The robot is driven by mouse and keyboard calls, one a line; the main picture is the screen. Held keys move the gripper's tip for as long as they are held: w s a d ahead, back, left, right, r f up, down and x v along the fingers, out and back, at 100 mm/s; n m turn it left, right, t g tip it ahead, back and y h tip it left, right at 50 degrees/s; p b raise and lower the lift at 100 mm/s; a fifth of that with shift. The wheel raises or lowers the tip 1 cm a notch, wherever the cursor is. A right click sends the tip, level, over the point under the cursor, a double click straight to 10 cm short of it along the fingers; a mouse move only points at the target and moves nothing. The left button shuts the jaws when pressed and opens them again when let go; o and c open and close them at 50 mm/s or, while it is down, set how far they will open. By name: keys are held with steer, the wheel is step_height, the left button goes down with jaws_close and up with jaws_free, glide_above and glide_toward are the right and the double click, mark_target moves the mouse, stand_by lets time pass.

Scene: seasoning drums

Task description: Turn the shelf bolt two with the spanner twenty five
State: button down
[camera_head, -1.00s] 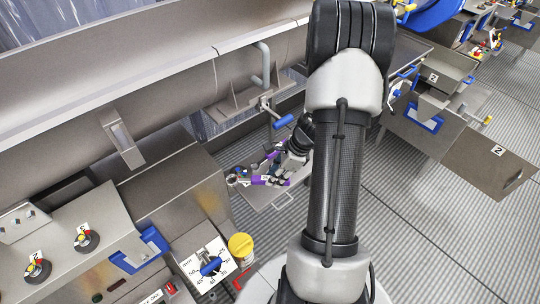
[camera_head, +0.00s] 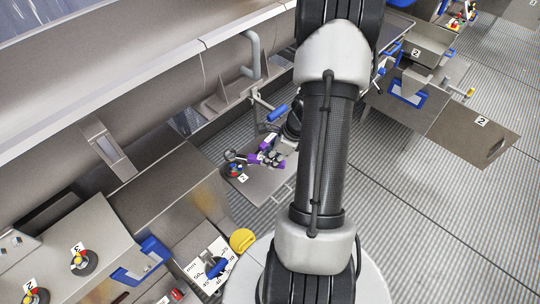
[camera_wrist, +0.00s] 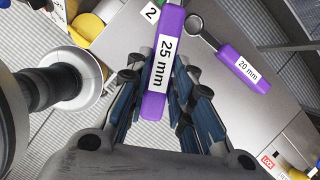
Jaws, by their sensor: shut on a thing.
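The spanner twenty five has a purple handle (camera_wrist: 163,75) marked "25 mm". My gripper (camera_wrist: 160,85) is shut on this handle, with a blue-padded finger on each side. The spanner's head lies beyond the top edge of the wrist view. In the head view my gripper (camera_head: 283,148) is low over the grey shelf (camera_head: 262,190), partly hidden by my arm. Shelf bolt two (camera_head: 235,170), a dark round base with coloured parts, stands at the shelf's left end beside a "2" label (camera_head: 243,178). I cannot tell whether the spanner touches the bolt.
A purple spanner marked "20 mm" (camera_wrist: 243,68) lies on the shelf right of my gripper. A blue-handled lever (camera_head: 277,112) hangs above the shelf.

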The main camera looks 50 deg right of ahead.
steer(key=shift+f+b, duration=3)
steer(key=shift+f, duration=0.5)
steer(key=shift+s+a+r+m+h+b, duration=0.1)
steer(key=shift+s+a+m+h+b, duration=0.15)
steer(key=shift+a+m+b, duration=0.5)
steer(key=shift+s+a+f+m+h+b, duration=0.15)
steer(key=shift+a+m+b, duration=0.3)
steer(key=shift+a+b, duration=0.45)
steer(key=shift+s+a+r+m+h+b, duration=0.15)
steer(key=shift+s+a+m+h+b, duration=0.15)
steer(key=shift+a+m+b, duration=0.55)
steer(key=shift+a+m+t+h+b, duration=0.3)
steer(key=shift+a+m+h+b, duration=0.3)
steer(key=shift+a+m+b, duration=1)
steer(key=shift+a, duration=0.1)
steer(key=shift+r+n, duration=0.1)
steer(key=shift+n, duration=0.15)
steer(key=shift+r, duration=0.1)
step_height(320, 180, up, 6)
steer(key=p, duration=0.5)
steer(key=shift+p, duration=0.3)
